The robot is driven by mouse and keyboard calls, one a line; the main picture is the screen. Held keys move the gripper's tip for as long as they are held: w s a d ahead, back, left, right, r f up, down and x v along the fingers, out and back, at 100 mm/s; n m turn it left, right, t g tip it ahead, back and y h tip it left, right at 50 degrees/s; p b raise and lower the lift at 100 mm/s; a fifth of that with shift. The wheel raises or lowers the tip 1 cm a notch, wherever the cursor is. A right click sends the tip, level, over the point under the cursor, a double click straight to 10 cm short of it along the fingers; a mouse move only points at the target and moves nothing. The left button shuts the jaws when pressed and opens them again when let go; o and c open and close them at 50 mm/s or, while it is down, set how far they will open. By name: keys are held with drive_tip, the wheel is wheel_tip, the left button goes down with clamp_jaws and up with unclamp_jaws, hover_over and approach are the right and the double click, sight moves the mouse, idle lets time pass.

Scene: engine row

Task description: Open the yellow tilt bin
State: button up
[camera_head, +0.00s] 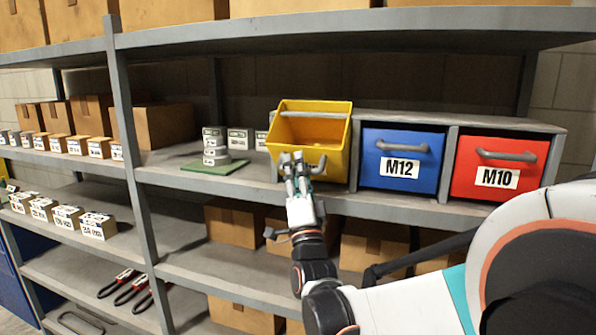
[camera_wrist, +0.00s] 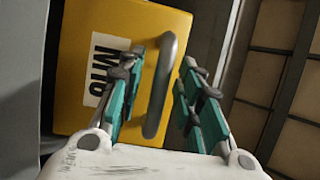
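The yellow tilt bin (camera_head: 338,148) is tipped forward out of its row on the shelf, and I see into its open top. Its front and M16 label show in the wrist view (camera_wrist: 142,30). Its grey handle (camera_wrist: 160,85) stands out from that front. My gripper (camera_head: 292,160) is at the lower left of the bin's front. In the wrist view my gripper (camera_wrist: 164,65) has its teal fingers apart, one on each side of the handle, with gaps visible. Whether a fingertip touches the handle I cannot tell.
A blue M12 bin (camera_head: 385,150) and a red M10 bin (camera_head: 510,180) sit shut to the right. Grey parts (camera_head: 215,148) stand on a green mat (camera_head: 200,168) to the left. A shelf post (camera_head: 128,150) rises further left. Boxes fill the shelf below.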

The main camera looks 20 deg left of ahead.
drive_tip(key=v, duration=1.2)
drive_tip(key=shift+w, duration=0.1)
